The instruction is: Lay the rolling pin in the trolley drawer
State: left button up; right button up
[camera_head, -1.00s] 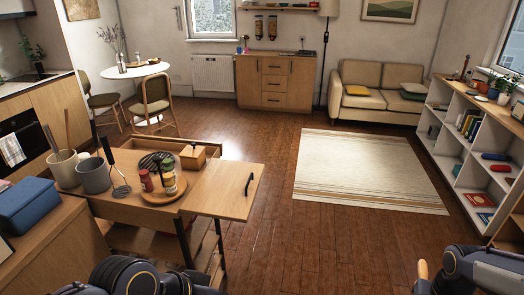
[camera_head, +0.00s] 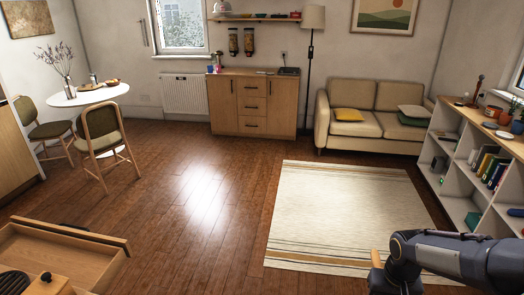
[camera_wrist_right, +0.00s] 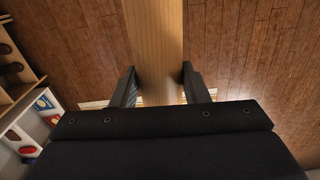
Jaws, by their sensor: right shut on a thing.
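The rolling pin (camera_wrist_right: 154,45) is a pale wooden roller between the two fingers of my right gripper (camera_wrist_right: 158,88) in the right wrist view. That gripper is shut on it. In the head view a small wooden end of the pin (camera_head: 377,258) shows beside my right arm at the lower right; the rest is hidden. The trolley drawer (camera_head: 50,262) is pulled out at the lower left of the head view, with its visible inside bare. The pin is far to the right of the drawer, over the floor and rug side. My left gripper is not in view.
A wooden box with a knob (camera_head: 48,286) and a dark round item (camera_head: 12,284) stand on the trolley top beside the drawer. The white shelf unit (camera_head: 459,208) is close on the right. Open floor (camera_head: 200,235) lies between drawer and rug (camera_head: 335,210).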

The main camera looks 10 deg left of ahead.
aim_at(50, 260)
jog(key=i+u, duration=0.45)
jog(key=i, duration=0.15)
jog(key=i+u, duration=0.45)
jog(key=i+l+u, duration=0.45)
jog(key=i, duration=0.2)
jog(key=u, duration=1.75)
jog(key=i+j+u, duration=0.1)
jog(key=u, duration=0.25)
jog(key=i+u, duration=0.2)
jog(key=u, duration=0.15)
jog(key=i+u, duration=0.15)
jog(key=u, duration=0.2)
